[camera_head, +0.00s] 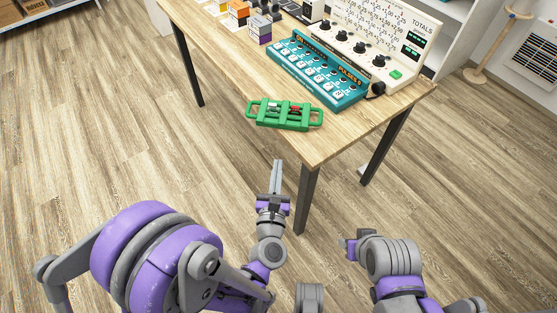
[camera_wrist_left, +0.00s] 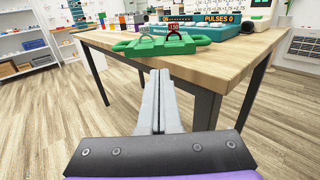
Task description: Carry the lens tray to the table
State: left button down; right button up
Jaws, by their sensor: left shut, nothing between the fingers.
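The green lens tray (camera_head: 283,123), with a loop handle at each end, lies on the wooden table (camera_head: 226,73) close to its near edge. It holds a few small pieces, one of them red. In the left wrist view the tray (camera_wrist_left: 130,46) sits on the tabletop beyond my fingertips. My left gripper (camera_head: 278,163) is shut and empty, just short of the table's near edge and apart from the tray; its fingers also show in the left wrist view (camera_wrist_left: 158,75). My right arm is at the lower right; its gripper (camera_head: 348,243) shows only in part, its fingers unclear.
A teal device (camera_head: 318,70) with rows of buttons stands behind the tray, and a white panel with knobs (camera_head: 375,40) behind that. Small coloured boxes (camera_head: 258,28) stand at the table's far left. A dark table leg (camera_head: 307,195) stands near my left gripper. The tabletop left of the tray is clear.

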aim_at(283, 126)
pick_arm(q)
jog(key=w, duration=0.8)
jog(key=w+d, duration=0.1)
jog(key=w, duration=0.3)
jog(key=shift+d, duration=0.1)
jog(key=w, duration=0.3)
jog(key=shift+w+d, duration=0.15)
